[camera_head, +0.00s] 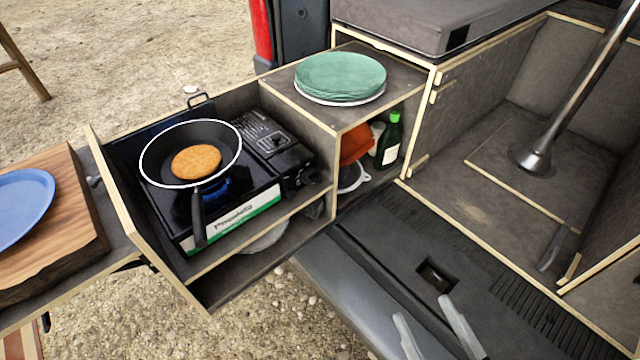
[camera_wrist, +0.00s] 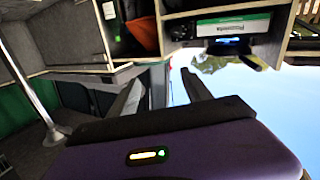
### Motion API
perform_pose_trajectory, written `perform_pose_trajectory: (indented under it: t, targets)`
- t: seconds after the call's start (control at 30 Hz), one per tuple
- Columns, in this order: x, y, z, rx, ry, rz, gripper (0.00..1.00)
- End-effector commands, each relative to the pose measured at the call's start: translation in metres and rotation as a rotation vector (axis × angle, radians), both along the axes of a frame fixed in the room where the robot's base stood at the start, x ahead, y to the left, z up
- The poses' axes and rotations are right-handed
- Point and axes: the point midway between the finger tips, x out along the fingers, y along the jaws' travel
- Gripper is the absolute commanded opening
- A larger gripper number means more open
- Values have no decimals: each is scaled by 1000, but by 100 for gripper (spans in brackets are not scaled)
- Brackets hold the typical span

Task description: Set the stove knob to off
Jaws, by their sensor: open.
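The portable gas stove (camera_head: 262,203) sits in the pulled-out drawer, with a blue flame (camera_head: 222,187) lit under the pan. Its dark knob (camera_head: 304,178) is at the right end of the stove's front; its setting is too small to read. A black pan (camera_head: 222,150) with a browned pancake (camera_head: 196,161) stands on the burner. The stove also shows upside down in the wrist view (camera_wrist: 233,26), with the knob end (camera_wrist: 182,31) at its left. My gripper (camera_head: 421,307) is open and empty, low at the front right, well apart from the knob. Its fingers also show in the wrist view (camera_wrist: 162,77).
Green plates (camera_head: 340,75) are stacked on the cabinet top right of the stove. A green bottle (camera_head: 389,140) and an orange item (camera_head: 355,145) stand in the open cabinet below. A wooden board (camera_head: 75,215) with a blue plate (camera_head: 22,205) is at left. A metal post (camera_head: 575,90) rises at right.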

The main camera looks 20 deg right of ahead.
Motion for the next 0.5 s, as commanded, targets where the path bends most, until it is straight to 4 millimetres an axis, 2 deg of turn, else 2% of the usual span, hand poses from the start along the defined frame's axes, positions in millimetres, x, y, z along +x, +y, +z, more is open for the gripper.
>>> perform_pose_trajectory:
  t: [0.03, 0.27, 0.5]
  targets:
    - [19, -5, 2, -73, -48, -13, 57]
    - [95, -19, 20, -540, -202, -52, 57]
    - [178, -26, 35, -1194, -291, -83, 57]
